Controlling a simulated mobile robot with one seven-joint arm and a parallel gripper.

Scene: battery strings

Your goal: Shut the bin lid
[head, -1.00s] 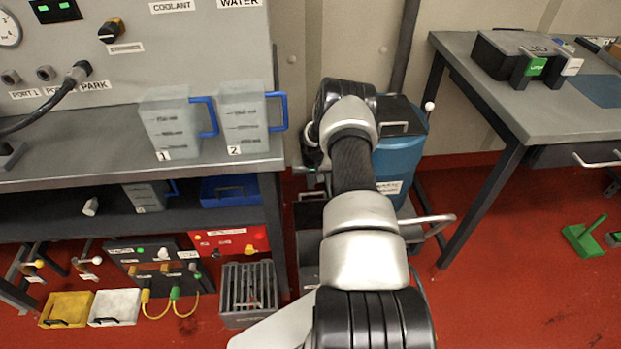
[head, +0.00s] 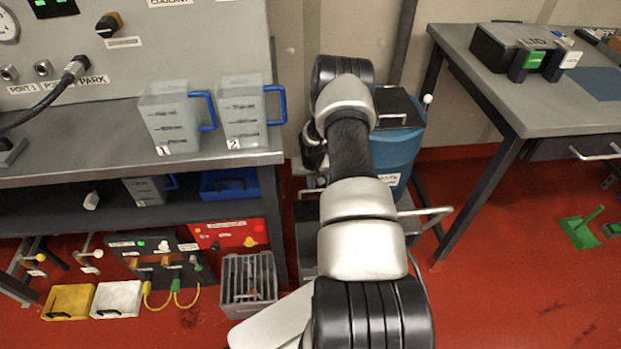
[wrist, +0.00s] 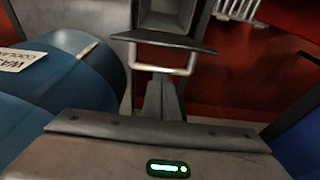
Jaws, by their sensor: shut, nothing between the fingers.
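A blue drum-shaped bin (head: 398,155) stands against the wall behind my arm, with a white label on its side. Its dark lid (head: 398,98) with a pale handle shows at its top; I cannot tell how far the lid is tilted. In the wrist view the blue drum (wrist: 70,75) is at left, its label partly cut off. My gripper (wrist: 161,82) is shut and empty, to the right of the drum. A dark plate with a pale U-shaped handle (wrist: 160,62) lies just past the fingertips. In the head view my arm hides the fingertips.
A workbench (head: 60,150) with two jugs (head: 170,120) stands at left. A grey table (head: 570,110) with a black box (head: 510,50) is at right.

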